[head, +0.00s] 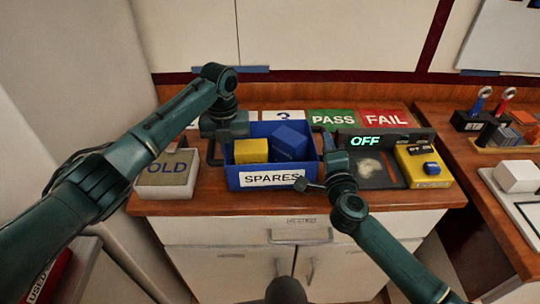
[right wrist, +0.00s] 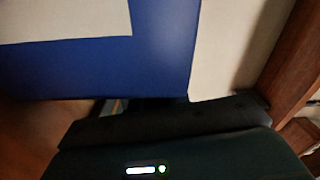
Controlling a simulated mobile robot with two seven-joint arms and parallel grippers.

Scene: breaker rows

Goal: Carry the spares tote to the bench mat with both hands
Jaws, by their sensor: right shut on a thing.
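The blue spares tote (head: 232,179) is at the middle of the wooden counter, its white SPARES label facing me. It holds a yellow block (head: 251,150) and a blue block (head: 289,142). My left gripper (head: 213,148) is at the tote's left end, by a dark handle; its fingers are too dark to tell open from shut. My right gripper (head: 325,150) is at the right end, shut on the tote. In the right wrist view, the tote's blue wall (right wrist: 165,60) fills the upper left, close by. I cannot tell whether the tote is resting or slightly raised. I cannot make out the bench mat with certainty.
A box marked OLD (head: 166,177) stands left of the tote. A dark tester reading OFF (head: 366,143) and a yellow unit (head: 424,167) stand right. Green PASS (head: 333,119) and red FAIL (head: 386,118) areas lie behind. The right bench holds tools and a white box (head: 517,176).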

